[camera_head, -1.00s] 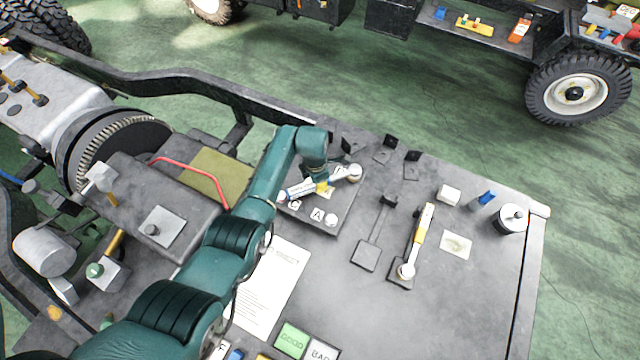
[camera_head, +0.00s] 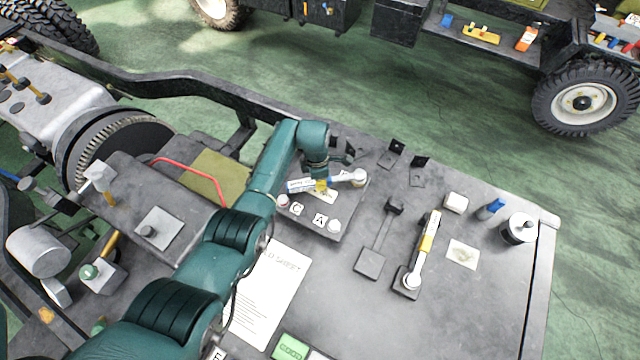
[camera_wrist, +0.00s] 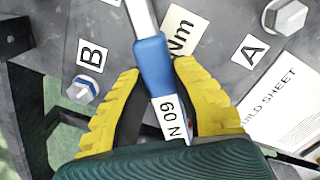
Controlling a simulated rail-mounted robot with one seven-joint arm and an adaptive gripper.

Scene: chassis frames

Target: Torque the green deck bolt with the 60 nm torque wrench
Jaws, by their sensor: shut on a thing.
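The 60 Nm torque wrench (camera_head: 301,185) has a blue handle and a silver shaft. My gripper (camera_head: 320,183) is shut on its handle above the lettered plate (camera_head: 312,221). In the wrist view, my yellow fingers (camera_wrist: 157,70) stand either side of the blue handle (camera_wrist: 151,62), whose label reads "60 N". The wrench's round head is over the plate's right corner; whether it sits on a bolt there is hidden. A green-topped bolt (camera_head: 89,271) stands on a block at the lower left, far from the wrench; I cannot tell whether it is the deck bolt.
A yellow-handled wrench (camera_head: 427,243) lies right of the plate. An empty-looking holder (camera_head: 370,262) is beside it. A build sheet (camera_head: 268,290) lies below the plate. A red bar (camera_head: 190,172) rises left of my arm. Bolts stand near labels A (camera_wrist: 251,51) and B (camera_wrist: 92,56).

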